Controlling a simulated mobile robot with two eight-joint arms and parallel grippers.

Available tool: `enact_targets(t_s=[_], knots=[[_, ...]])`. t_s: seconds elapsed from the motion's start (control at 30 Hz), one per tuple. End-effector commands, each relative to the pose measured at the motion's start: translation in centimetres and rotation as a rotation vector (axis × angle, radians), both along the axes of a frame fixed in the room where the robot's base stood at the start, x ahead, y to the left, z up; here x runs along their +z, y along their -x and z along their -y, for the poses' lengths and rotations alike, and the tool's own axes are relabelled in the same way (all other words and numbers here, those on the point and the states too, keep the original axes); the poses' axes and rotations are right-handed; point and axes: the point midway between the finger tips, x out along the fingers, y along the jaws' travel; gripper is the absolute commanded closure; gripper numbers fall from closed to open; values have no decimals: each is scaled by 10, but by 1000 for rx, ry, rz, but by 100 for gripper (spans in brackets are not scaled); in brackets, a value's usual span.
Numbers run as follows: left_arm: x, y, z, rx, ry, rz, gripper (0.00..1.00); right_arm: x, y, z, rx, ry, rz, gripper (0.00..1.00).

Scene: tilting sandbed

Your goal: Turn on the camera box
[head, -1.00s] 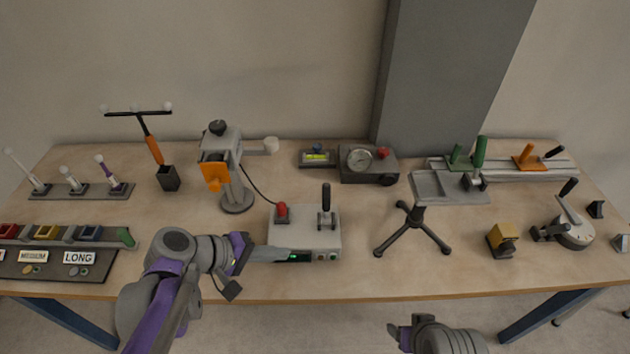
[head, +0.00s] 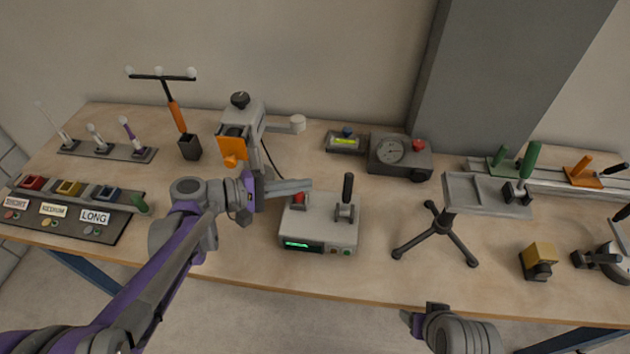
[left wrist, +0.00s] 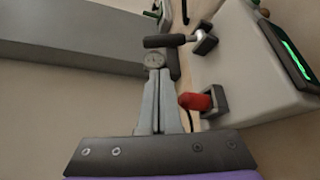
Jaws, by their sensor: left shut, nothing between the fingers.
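The camera box (head: 318,228) is a light grey box near the table's front edge, with a lit green display (head: 303,245) on its front. On top are a red switch (head: 299,198) at left and a black lever (head: 347,190) standing upright at right. My left gripper (head: 310,185) is shut and empty, its fingertips seen just behind or above the red switch. In the left wrist view the shut fingers (left wrist: 158,80) lie beside the red switch (left wrist: 195,101); contact is unclear. My right gripper (head: 418,322) is low, in front of the table; its fingers are not clear.
A grey stand with an orange plate (head: 232,148) is behind the box at left, with a black cable. A gauge box (head: 400,153) stands behind at right. A tripod stand (head: 440,230) is right of the box. Bare table lies between box and tripod.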

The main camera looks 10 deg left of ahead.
Motion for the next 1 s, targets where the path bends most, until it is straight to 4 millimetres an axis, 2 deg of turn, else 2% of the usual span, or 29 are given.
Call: enact_targets(t_s=[0.2, 0.47, 0.63, 1.0], knots=[[-9, -18, 36, -6, 1, -1, 100, -2, 0, 0, 0, 0, -1, 36], [-17, -36, 68, -3, 0, -1, 100, -3, 0, 0, 0, 0, -1, 36], [-19, -40, 76, 0, -1, -1, 100, -4, 0, 0, 0, 0, -1, 36], [-19, -40, 76, 0, -1, 2, 100, -4, 0, 0, 0, 0, -1, 36]])
